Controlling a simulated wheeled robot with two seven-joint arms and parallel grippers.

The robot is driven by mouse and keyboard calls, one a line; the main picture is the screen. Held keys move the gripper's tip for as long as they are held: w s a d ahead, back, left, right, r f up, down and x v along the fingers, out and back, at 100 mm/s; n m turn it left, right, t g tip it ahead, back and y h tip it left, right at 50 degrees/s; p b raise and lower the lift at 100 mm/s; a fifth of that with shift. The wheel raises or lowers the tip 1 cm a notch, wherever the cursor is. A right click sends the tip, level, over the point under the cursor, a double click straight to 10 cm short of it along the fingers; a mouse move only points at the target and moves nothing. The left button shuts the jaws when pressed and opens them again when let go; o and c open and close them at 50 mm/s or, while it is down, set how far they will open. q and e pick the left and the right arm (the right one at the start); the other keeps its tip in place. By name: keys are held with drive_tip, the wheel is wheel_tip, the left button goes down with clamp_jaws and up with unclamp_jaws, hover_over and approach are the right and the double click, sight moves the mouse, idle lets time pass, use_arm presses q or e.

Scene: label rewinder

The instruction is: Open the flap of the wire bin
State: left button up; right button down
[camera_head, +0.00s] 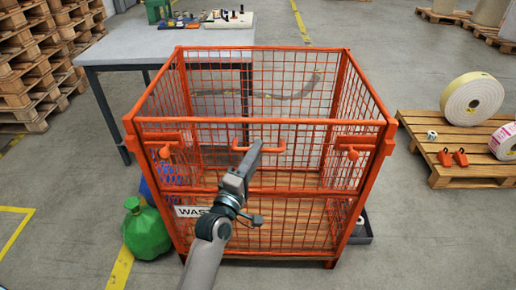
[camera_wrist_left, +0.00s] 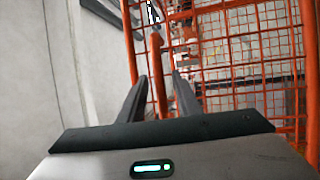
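The orange wire bin (camera_head: 260,205) stands in the middle of the head view. Its front flap (camera_head: 312,165) is upright in the front face, with an orange latch at the left (camera_head: 165,150) and one at the right (camera_head: 352,152). An orange handle (camera_head: 279,147) sits at the flap's top middle. My left gripper (camera_head: 257,148) is at this handle and hides part of it. In the left wrist view its fingers (camera_wrist_left: 160,76) are apart, with an orange bar (camera_wrist_left: 156,62), apparently the handle, between them and gaps showing either side. My right gripper is not in view.
A green sack (camera_head: 146,230) stands at the bin's left front. A grey table (camera_head: 160,45) is behind left, near stacked pallets (camera_head: 35,60). A pallet (camera_head: 425,125) with white rolls and orange pieces is at right. Floor is free in front right.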

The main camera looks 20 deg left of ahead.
use_arm(q)
drive_tip(key=shift+x, duration=0.95)
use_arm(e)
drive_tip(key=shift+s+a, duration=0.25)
use_arm(q)
drive_tip(key=shift+s, duration=0.1)
clamp_jaws()
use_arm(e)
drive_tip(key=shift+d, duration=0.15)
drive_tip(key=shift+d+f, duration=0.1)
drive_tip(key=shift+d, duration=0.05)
